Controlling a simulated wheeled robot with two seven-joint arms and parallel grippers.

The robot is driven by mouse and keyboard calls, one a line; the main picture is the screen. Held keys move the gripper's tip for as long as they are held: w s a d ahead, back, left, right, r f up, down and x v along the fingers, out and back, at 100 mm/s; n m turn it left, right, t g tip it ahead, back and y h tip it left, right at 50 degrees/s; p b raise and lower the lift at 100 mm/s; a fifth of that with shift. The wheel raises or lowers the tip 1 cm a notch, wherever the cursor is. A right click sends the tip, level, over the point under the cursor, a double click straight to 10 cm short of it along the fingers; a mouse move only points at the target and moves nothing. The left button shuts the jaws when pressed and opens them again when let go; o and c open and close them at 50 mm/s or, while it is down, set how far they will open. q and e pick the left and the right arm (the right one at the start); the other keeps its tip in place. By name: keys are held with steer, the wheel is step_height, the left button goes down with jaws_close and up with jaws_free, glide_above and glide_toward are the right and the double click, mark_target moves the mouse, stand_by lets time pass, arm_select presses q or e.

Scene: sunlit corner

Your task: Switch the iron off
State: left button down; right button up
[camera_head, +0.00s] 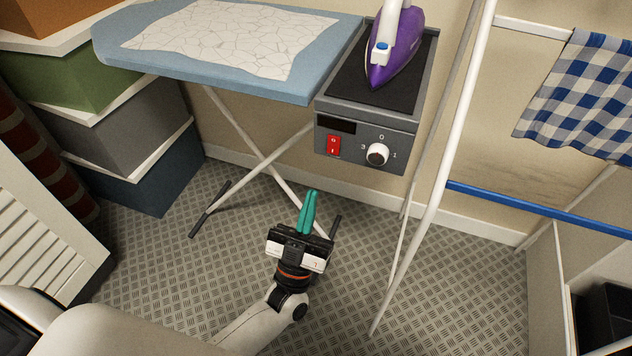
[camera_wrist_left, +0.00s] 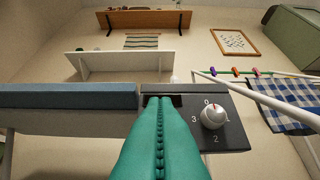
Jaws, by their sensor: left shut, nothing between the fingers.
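The purple and white iron (camera_head: 399,62) rests on the dark pad of a grey control box (camera_head: 323,108) at the right end of the ironing board. The box front carries a red rocker switch (camera_head: 333,146) and a white dial (camera_head: 377,154) marked with numbers. I cannot tell the switch's position. My left gripper (camera_head: 312,193), with teal fingers, is shut and empty, below and in front of the box, pointing toward it. In the left wrist view the fingers (camera_wrist_left: 159,100) cover the switch area; the dial (camera_wrist_left: 213,116) shows to their right. My right gripper is not in view.
The blue ironing board (camera_head: 150,62) with a patterned cloth spans the upper left, its crossed legs behind my gripper. A white drying rack (camera_head: 440,180) with a checked cloth (camera_head: 585,95) stands close right of the box. Stacked boxes (camera_head: 120,130) stand left.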

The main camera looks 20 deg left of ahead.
arm_select(q)
steer(key=shift+s+r+v, duration=0.15)
steer(key=shift+v, duration=0.8)
steer(key=shift+s+r+v, duration=0.15)
steer(key=shift+s+v, duration=0.05)
steer(key=shift+v, duration=0.75)
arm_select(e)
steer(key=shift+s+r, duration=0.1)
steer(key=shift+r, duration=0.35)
